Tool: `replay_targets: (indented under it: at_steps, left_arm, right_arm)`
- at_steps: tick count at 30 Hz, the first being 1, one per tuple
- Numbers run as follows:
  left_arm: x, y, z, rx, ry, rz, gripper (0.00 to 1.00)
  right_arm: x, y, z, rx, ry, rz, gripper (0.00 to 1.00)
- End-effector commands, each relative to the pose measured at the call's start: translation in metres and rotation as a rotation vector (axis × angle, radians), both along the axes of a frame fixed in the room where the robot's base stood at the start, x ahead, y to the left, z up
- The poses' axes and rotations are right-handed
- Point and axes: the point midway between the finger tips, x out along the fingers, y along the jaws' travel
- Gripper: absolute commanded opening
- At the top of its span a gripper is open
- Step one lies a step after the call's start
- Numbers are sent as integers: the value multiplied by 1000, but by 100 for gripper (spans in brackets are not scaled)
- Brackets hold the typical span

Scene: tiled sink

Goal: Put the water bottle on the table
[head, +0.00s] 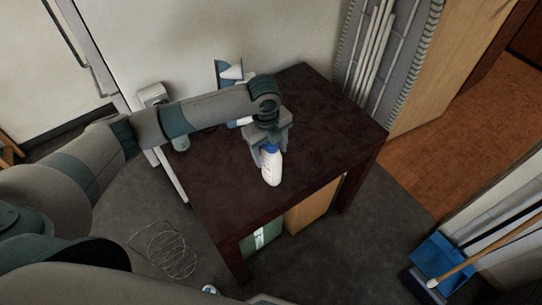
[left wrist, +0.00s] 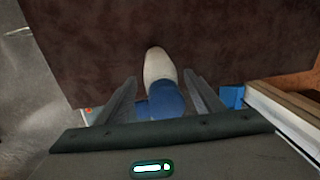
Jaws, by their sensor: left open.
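The water bottle (head: 271,168), white with a blue top, is at the dark brown table (head: 220,190) and looks roughly upright; whether its base touches the tabletop is hard to tell. My left gripper (head: 270,148) is at the bottle's blue top. In the left wrist view the bottle (left wrist: 158,66) is between the two fingers of my left gripper (left wrist: 162,97), which are open with a gap on each side. The dark tabletop (left wrist: 230,40) fills the background there. My right gripper is out of view.
A blue and white object (head: 229,72) stands at the table's back edge, partly behind my arm. Boxes (head: 312,206) are under the table. A coil of wire (head: 165,250) lies on the floor at left. A blue dustpan (head: 437,255) is at lower right. The table's right part is clear.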

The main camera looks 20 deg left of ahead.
Motion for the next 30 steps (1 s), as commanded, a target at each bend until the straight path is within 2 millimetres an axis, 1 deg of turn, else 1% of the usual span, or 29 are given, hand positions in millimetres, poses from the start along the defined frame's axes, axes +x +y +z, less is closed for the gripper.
replay_targets:
  at_steps: [9,15,21,30]
  left_arm:
    - [-2,2,55,-1,-4,-1,61]
    - [-4,3,83,-1,-3,0,61]
    - [-6,4,93,0,0,0,61]
    - [-6,4,94,0,0,0,61]
  right_arm:
    - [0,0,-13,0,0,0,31]
    - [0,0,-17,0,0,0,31]
    - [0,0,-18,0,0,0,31]
    - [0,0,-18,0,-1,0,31]
